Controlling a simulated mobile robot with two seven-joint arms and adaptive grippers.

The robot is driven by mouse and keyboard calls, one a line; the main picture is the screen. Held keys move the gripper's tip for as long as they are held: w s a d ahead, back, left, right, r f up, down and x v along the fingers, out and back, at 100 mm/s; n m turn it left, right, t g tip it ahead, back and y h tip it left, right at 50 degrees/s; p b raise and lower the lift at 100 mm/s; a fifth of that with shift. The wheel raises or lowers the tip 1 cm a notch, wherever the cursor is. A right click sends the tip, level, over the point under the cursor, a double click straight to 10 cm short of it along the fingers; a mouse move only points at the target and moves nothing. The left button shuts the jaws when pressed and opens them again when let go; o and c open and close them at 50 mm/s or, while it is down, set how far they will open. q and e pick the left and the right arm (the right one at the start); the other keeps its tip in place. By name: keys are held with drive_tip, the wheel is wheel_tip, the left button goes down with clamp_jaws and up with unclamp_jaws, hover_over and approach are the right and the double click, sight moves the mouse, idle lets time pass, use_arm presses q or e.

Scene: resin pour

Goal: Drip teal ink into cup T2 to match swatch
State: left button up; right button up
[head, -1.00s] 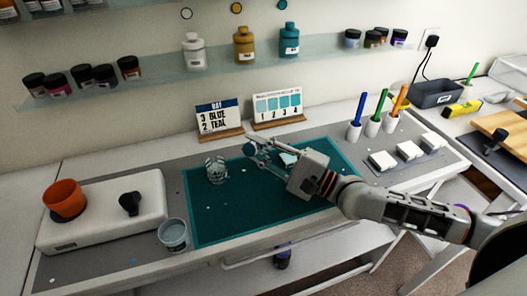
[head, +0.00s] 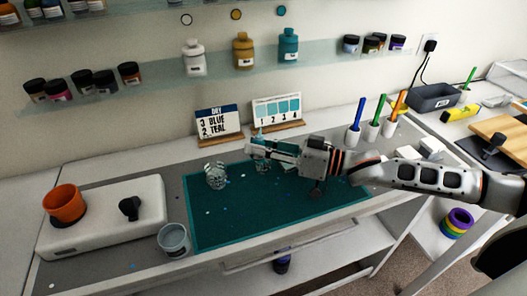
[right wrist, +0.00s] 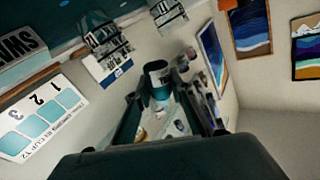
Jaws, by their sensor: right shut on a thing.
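My right gripper (head: 254,147) is shut on a small teal bottle (right wrist: 157,82), which shows between the fingers in the right wrist view. In the head view a bit of its teal top (head: 259,133) shows above the fingers. One clear cup (head: 215,176) stands on the teal mat, left of the gripper. Another clear cup (head: 262,166) stands just below the gripper in the picture, partly hidden. Labelled cups also show in the right wrist view (right wrist: 107,45). I cannot tell which is T2. The swatch card (head: 277,109) stands behind the mat. My left gripper is out of view.
A grey cup (head: 174,240) is at the mat's front left, near a white appliance (head: 105,215) with an orange pot (head: 64,203). Pen holders (head: 372,130) stand at right. The mat's front (head: 260,220) is clear.

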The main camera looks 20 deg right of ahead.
drive_tip(key=n, duration=0.1)
drive_tip(key=n+p, duration=0.1)
drive_tip(key=shift+w+d+r+n, duration=0.1)
drive_tip(key=shift+w+n, duration=0.05)
drive_tip(key=shift+n, duration=0.25)
drive_tip(key=shift+n+h+p, duration=0.3)
drive_tip(key=shift+p, duration=0.1)
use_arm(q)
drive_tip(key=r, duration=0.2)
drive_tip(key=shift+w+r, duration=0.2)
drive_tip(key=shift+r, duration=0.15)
use_arm(e)
drive_tip(key=shift+f, duration=0.3)
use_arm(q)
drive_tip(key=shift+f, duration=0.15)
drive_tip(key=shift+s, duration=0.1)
use_arm(e)
drive_tip(key=shift+r, duration=0.1)
